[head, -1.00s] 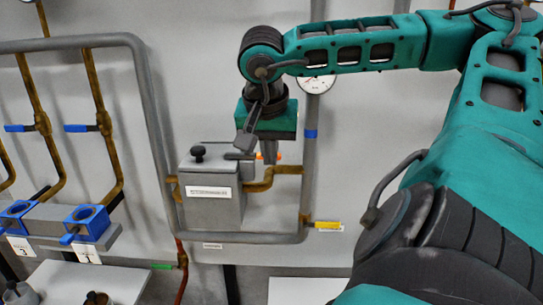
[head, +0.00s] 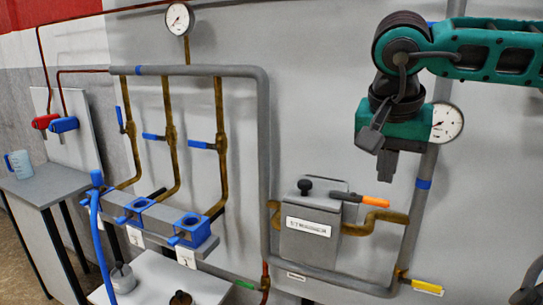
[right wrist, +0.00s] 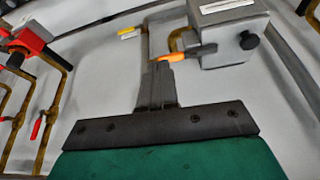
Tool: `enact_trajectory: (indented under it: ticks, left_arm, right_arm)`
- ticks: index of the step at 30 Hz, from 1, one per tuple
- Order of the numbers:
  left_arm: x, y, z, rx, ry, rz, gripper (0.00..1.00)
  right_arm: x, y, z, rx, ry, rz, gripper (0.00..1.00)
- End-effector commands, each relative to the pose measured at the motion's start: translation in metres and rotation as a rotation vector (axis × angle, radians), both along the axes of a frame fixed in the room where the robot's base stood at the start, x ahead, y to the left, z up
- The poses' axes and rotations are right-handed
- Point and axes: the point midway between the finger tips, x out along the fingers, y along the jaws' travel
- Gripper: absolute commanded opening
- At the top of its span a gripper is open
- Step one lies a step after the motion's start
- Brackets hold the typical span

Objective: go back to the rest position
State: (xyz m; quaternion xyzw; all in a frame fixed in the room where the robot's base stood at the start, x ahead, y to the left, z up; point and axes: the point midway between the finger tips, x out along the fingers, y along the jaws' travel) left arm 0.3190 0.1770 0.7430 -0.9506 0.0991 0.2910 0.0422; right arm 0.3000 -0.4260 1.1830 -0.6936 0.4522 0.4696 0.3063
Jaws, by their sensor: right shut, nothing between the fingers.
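My right gripper (head: 387,166) hangs at the upper right of the head view, above and to the right of the grey box (head: 312,250). The box has a black knob, a white label and a lever with an orange end (head: 377,202). The gripper is apart from the lever. In the right wrist view my right gripper (right wrist: 158,86) shows its fingers together with nothing between them. The orange lever end (right wrist: 170,58) shows just beyond the fingertips, with the grey box (right wrist: 228,35) at the upper right. My left gripper is not in view.
Grey pipes frame the wall panel, with a gauge (head: 447,122) beside my right gripper and another gauge (head: 179,19) at the top. Blue-handled valves and blue sockets (head: 189,229) are left. A side table (head: 45,185) holds a cup (head: 19,164).

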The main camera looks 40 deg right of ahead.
Motion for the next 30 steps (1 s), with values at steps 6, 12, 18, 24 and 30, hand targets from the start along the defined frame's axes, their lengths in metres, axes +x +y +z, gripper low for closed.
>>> enact_trajectory:
  ticks: [6, 12, 18, 24, 30]
  left_arm:
    - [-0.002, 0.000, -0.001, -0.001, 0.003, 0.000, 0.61]
    - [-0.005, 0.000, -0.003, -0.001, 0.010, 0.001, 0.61]
    - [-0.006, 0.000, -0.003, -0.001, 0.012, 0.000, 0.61]
    - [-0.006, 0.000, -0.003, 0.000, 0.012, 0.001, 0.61]
    - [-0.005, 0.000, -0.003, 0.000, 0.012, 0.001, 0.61]
  right_arm:
    - [0.002, 0.003, -0.005, 0.025, -0.001, 0.000, 0.00]
    - [0.027, 0.055, -0.058, 0.384, -0.008, -0.045, 0.00]
    - [0.052, 0.149, -0.108, 1.013, 0.057, -0.302, 0.00]
    - [0.076, 0.212, -0.123, 1.584, 0.231, -0.761, 0.00]
    - [0.108, 0.228, -0.145, 2.027, 0.509, -1.398, 0.00]
